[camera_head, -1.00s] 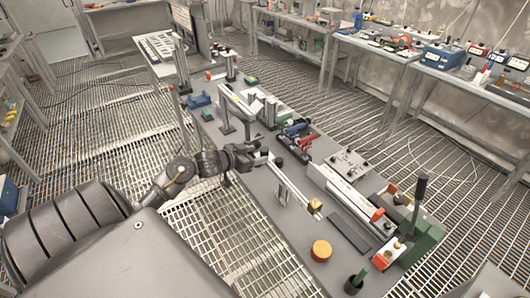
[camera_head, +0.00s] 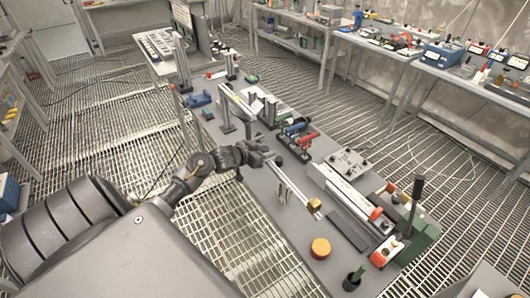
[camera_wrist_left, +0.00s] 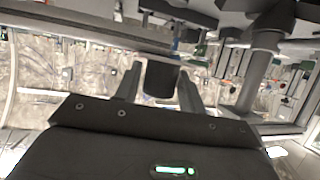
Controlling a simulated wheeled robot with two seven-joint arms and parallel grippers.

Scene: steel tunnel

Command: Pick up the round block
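A round orange block (camera_head: 320,248) sits flat on the near part of the grey bench, with its whole top showing. My left gripper (camera_head: 272,158) is over the left side of the bench, well up and left of the orange block and not touching it. In the left wrist view the fingers of my left gripper (camera_wrist_left: 160,88) stand apart. A dark cylinder (camera_wrist_left: 162,78) shows between them there; I cannot tell whether they touch it. The orange block is not seen in the left wrist view. My right gripper is not in view.
A metal bar with a brass-coloured end block (camera_head: 314,205) stretches between my gripper and the orange block. A dark cup with a green item (camera_head: 354,279) stands near the block. A green fixture with an upright black handle (camera_head: 414,205) is at the right. Bare bench lies left of the block.

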